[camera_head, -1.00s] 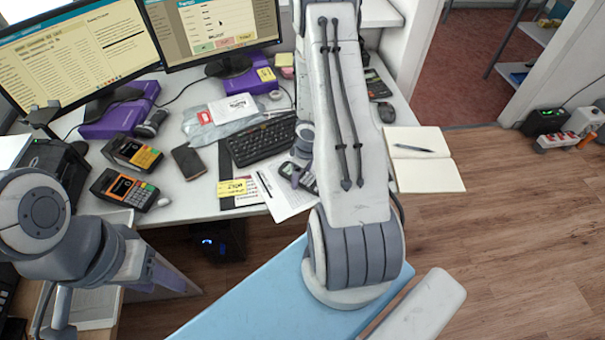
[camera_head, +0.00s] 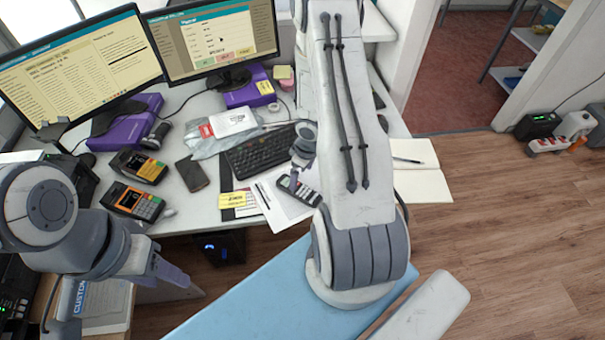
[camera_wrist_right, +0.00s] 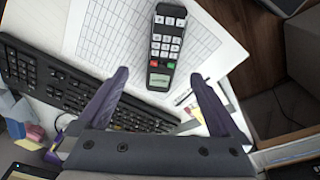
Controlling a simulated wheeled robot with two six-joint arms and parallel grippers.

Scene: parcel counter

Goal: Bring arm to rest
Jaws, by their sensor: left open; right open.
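My right arm crosses the middle of the head view from the top down to its large joint. My right gripper (camera_head: 300,165) is small and partly hidden beside that arm, above the papers. In the right wrist view its purple fingers (camera_wrist_right: 160,78) are spread with nothing between them. A dark keypad handset (camera_head: 300,190) lies on a printed sheet just beyond the fingertips; it also shows in the right wrist view (camera_wrist_right: 165,45). My left gripper (camera_head: 180,275) hangs at the lower left, off the counter's front edge; its fingers are seen edge-on and hold nothing visible.

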